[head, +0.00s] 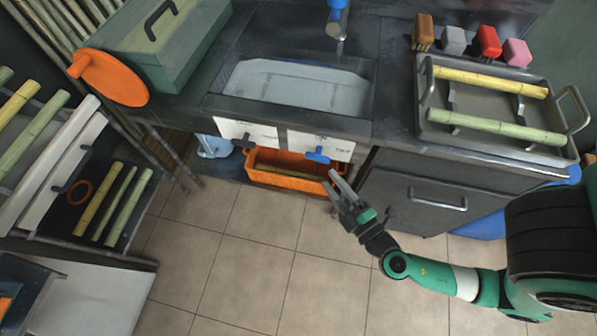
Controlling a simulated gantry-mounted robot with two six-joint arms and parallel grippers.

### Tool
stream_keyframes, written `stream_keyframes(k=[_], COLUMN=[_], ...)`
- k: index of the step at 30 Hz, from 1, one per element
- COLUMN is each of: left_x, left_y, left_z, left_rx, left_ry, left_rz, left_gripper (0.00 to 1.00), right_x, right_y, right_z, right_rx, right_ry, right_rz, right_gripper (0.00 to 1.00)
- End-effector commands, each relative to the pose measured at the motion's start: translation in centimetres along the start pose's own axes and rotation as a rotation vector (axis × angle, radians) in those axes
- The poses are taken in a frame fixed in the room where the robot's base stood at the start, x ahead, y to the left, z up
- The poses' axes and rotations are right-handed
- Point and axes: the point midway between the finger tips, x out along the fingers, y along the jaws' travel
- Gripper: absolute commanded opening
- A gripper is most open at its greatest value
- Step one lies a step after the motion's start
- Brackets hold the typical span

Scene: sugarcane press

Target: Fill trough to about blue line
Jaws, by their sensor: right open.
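The trough (228,107) is a rectangular basin set in the dark counter. Its inside looks pale grey-blue, and a thin blue line (300,63) shows along its far wall. I cannot tell how high any water stands. A blue tap (337,18) hangs over the trough's far edge; whether water runs from it is unclear. Below the trough, a blue handle (317,157) sits at a white label, and a darker knob (247,138) sits at another label. My right gripper (342,182) is open and empty, just below and right of the blue handle, apparently apart from it. My left gripper is out of view.
An orange bin (290,183) is under the counter behind my right gripper. A metal tray (492,143) with cane pieces is at the right, near several coloured blocks (487,42). A green box (165,45) stands at the left. The tiled floor is clear.

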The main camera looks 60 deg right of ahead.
Motion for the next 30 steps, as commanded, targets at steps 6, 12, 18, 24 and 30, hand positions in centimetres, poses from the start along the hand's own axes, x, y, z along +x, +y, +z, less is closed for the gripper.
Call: stream_keyframes(k=[6, 12, 18, 24, 30], left_x=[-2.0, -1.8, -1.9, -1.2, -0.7], left_y=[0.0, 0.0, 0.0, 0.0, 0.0], left_z=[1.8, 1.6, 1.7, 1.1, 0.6], left_rx=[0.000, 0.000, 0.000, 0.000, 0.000], left_ry=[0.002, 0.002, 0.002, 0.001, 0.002], left_rz=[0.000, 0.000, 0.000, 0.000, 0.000], left_gripper=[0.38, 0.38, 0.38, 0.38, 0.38], right_x=[-0.5, -0.1, 1.8, 6.3, 9.9], right_y=[-3.0, -2.9, -2.8, -2.5, -2.8], right_z=[1.8, 1.7, 1.9, 1.9, 1.9], right_rx=[-0.015, -0.013, -0.010, -0.012, -0.012], right_ry=[-0.022, -0.024, -0.031, -0.028, -0.023], right_rz=[-0.015, -0.016, -0.012, -0.009, -0.014], right_gripper=[0.55, 0.55, 0.55, 0.55, 0.55])
